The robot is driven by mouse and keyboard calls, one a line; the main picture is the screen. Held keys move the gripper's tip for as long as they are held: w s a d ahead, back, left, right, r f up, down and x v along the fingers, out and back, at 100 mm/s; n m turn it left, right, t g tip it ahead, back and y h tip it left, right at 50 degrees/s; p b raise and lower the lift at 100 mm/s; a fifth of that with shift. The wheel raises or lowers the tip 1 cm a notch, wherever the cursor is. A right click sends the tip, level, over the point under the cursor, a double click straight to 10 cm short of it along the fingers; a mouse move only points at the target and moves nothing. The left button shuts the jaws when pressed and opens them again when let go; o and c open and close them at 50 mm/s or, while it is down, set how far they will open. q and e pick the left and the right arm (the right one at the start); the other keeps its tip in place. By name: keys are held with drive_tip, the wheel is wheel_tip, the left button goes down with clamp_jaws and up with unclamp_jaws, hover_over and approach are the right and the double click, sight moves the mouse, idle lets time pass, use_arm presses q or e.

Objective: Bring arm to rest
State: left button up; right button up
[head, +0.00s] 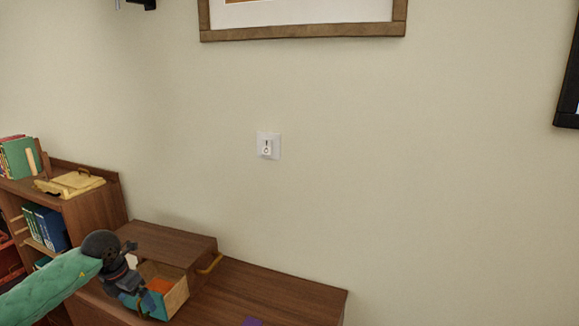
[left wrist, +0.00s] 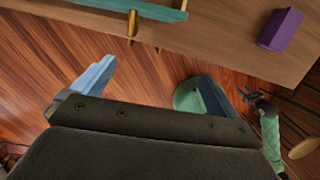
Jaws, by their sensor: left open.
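My left arm (head: 55,288) in its green sleeve comes in from the lower left of the head view. My left gripper (head: 133,293) is in front of the low wooden cabinet, beside an open box or drawer (head: 176,298) with an orange inside. A green arm with a dark end (left wrist: 257,98), apparently my right one, shows at the lower right of that view. Its jaws are too small to judge.
The wooden cabinet top (head: 285,290) runs right along the wall, with a purple object (head: 252,321) on it. That object also shows in the left wrist view (left wrist: 281,28). A bookshelf (head: 95,212) stands at left. A light switch (head: 268,146) and a picture frame (head: 305,32) are on the wall.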

use_arm(q)
drive_tip(key=s+d+f+t+h, duration=0.15)
drive_tip(key=d+h, duration=0.75)
drive_tip(key=d, duration=1.2)
drive_tip(key=s+d+r+n+t+h, duration=0.45)
drive_tip(key=d+r+n+t, duration=0.25)
drive_tip(key=r+n+t, duration=0.3)
drive_tip(key=s+a+f+n+t+y, duration=0.1)
drive_tip(key=s+a+f+n+y, duration=0.2)
drive_tip(key=a+f+n+y, duration=0.65)
drive_tip(key=s+a+f+n+t+y, duration=0.1)
drive_tip(key=s+f+n+y, duration=0.45)
drive_tip(key=n, duration=0.85)
drive_tip(key=s+d+f+n+g, duration=0.2)
drive_tip(key=s+f+g, duration=0.4)
drive_tip(key=s, duration=0.5)
drive_tip(key=s+d+f+n+g, duration=0.2)
drive_tip(key=s+f+g, duration=0.45)
drive_tip(key=s, duration=0.35)
drive_tip(key=s+d+f, duration=0.1)
drive_tip(key=d+f, duration=0.1)
drive_tip(key=f, duration=1.4)
drive_tip(key=s+d+f+g, duration=0.1)
drive_tip(key=s+d+f, duration=0.1)
drive_tip(key=f, duration=1.5)
drive_tip(key=shift+s+g+h, duration=0.25)
drive_tip(key=shift+g+h, duration=0.05)
drive_tip(key=shift+h, duration=0.15)
